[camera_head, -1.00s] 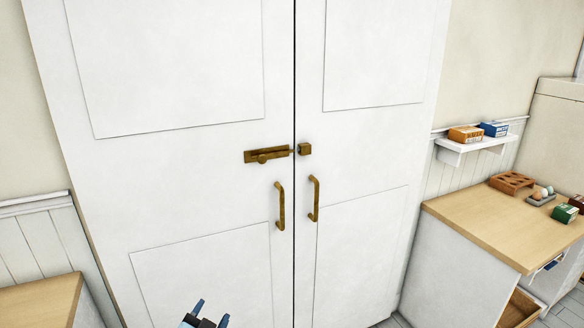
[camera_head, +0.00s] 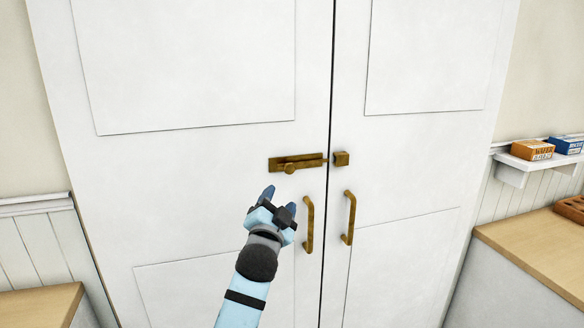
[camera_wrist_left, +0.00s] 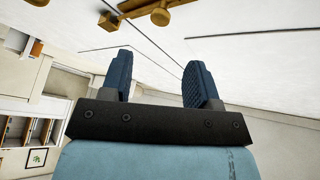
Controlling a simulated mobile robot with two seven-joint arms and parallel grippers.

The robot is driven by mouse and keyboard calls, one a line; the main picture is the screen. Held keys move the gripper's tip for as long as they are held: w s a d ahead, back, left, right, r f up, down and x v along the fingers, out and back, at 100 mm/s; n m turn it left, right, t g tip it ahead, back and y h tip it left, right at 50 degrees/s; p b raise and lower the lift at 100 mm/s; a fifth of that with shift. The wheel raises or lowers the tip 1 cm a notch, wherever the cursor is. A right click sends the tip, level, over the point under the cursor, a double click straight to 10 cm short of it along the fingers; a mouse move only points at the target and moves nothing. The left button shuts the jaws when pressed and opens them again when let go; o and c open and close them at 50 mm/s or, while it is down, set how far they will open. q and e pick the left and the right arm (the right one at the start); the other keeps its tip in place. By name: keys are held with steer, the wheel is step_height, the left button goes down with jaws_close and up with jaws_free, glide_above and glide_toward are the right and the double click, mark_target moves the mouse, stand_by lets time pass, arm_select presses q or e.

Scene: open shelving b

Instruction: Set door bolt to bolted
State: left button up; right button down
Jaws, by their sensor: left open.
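The brass door bolt (camera_head: 296,162) is mounted on the left white door (camera_head: 200,190), with a round knob (camera_head: 289,169) low on its plate. The brass keeper (camera_head: 341,159) is on the right door (camera_head: 410,170), across the seam. The bar's tip is near the keeper; I cannot tell whether it enters it. My left gripper (camera_head: 280,200) is open and empty, just below and left of the knob, apart from it. In the left wrist view, the open fingers (camera_wrist_left: 159,82) show with the bolt's knob (camera_wrist_left: 160,17) beyond them. My right gripper is not in view.
Two brass handles, the left one (camera_head: 308,225) and the right one (camera_head: 349,217), hang below the bolt; the left one is close beside my gripper. A wall shelf (camera_head: 512,171) with small boxes and a wooden counter (camera_head: 540,250) stand at the right.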

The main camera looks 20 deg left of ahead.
mark_target(289, 171)
arm_select(q)
steer(key=x, duration=1.2)
steer(key=shift+w+p, duration=0.15)
steer(key=shift+p, duration=0.25)
